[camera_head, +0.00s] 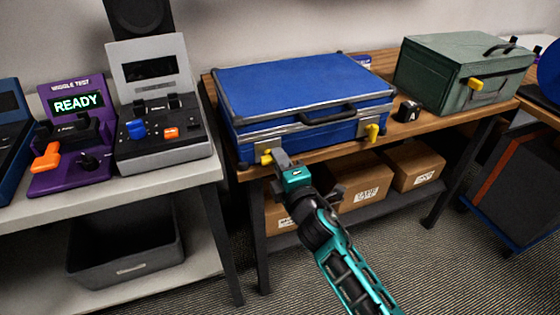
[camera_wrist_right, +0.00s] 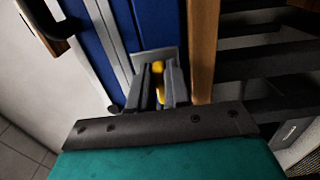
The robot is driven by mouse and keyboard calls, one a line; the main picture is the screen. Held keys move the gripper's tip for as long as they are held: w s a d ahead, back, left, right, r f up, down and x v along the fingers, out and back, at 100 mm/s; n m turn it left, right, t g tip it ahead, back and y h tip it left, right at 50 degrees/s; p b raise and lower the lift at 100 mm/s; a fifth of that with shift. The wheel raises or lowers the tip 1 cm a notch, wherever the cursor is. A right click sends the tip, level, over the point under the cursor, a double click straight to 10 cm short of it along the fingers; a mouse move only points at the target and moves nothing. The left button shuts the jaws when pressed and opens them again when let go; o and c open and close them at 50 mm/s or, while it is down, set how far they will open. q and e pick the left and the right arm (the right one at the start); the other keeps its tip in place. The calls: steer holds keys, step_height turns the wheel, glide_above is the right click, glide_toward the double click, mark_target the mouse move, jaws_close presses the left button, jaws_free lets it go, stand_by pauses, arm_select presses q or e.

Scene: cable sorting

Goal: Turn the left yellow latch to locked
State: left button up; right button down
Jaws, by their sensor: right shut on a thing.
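A blue case (camera_head: 300,85) with silver edges and a black handle lies closed on the wooden table. Its left yellow latch (camera_head: 267,158) is at the front left corner, and its right yellow latch (camera_head: 372,131) hangs at the front right. My right gripper (camera_head: 280,158) is at the left latch, shut on it. In the right wrist view, the left latch (camera_wrist_right: 158,68) shows yellow between the two grey fingers (camera_wrist_right: 160,88), in front of its metal plate. The fingers hide part of the latch, so its exact angle is unclear. My left gripper is not in view.
A green box (camera_head: 455,75) with a yellow latch and a small black block (camera_head: 408,111) stand to the right on the table (camera_head: 310,160). Cardboard boxes (camera_head: 360,188) sit on the shelf below. A grey bench (camera_head: 120,190) with test devices is at left.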

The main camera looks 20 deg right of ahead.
stand_by(0.6)
steer(key=c, duration=1.1)
jaws_free()
steer(key=shift+s, duration=0.15)
steer(key=s, duration=1.2)
steer(key=shift+s+d, duration=0.2)
steer(key=shift+s, duration=0.1)
steer(key=shift+m, duration=0.3)
